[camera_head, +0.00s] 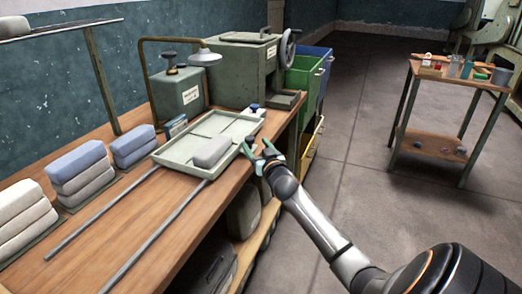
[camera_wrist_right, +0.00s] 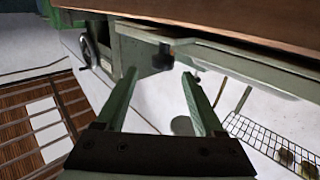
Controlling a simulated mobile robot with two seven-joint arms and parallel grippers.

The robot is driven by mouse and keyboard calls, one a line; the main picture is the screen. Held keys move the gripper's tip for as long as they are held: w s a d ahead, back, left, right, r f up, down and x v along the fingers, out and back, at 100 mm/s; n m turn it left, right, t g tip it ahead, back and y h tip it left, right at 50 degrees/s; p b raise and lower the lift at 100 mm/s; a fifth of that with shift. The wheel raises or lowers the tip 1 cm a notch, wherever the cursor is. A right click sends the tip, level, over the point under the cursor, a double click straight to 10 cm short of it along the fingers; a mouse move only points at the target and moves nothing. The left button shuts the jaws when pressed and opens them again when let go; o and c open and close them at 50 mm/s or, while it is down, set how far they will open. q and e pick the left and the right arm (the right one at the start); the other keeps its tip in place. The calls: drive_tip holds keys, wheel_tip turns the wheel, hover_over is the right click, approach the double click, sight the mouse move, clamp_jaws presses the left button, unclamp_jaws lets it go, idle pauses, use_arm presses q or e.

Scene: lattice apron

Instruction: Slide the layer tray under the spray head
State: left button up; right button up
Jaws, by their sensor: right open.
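The layer tray (camera_head: 229,128) is shallow and pale green, with a rounded grey block (camera_head: 212,151) lying in it. It sits at the far end of two metal rails on the wooden bench. The spray head (camera_head: 205,58) is a grey cone on a bent pipe, higher than the tray and farther back; I cannot tell whether any of the tray lies beneath it. My right gripper (camera_head: 262,152) is open and empty at the tray's right front edge; contact is unclear. In the right wrist view, its two fingers (camera_wrist_right: 166,92) stand apart. My left gripper is out of view.
Stacks of grey and blue blocks (camera_head: 80,170) stand left of the rails (camera_head: 150,237). A green tank (camera_head: 180,95) and a green machine with a handwheel (camera_head: 245,68) stand behind. Green and blue bins (camera_head: 305,75) flank the bench. Floor right of it is clear up to a small table (camera_head: 435,143).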

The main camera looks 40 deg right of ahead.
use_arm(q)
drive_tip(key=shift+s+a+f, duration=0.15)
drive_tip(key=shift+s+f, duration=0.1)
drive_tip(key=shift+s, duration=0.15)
use_arm(e)
drive_tip(key=v, duration=0.3)
drive_tip(key=shift+s+a, duration=0.1)
drive_tip(key=shift+s, duration=0.25)
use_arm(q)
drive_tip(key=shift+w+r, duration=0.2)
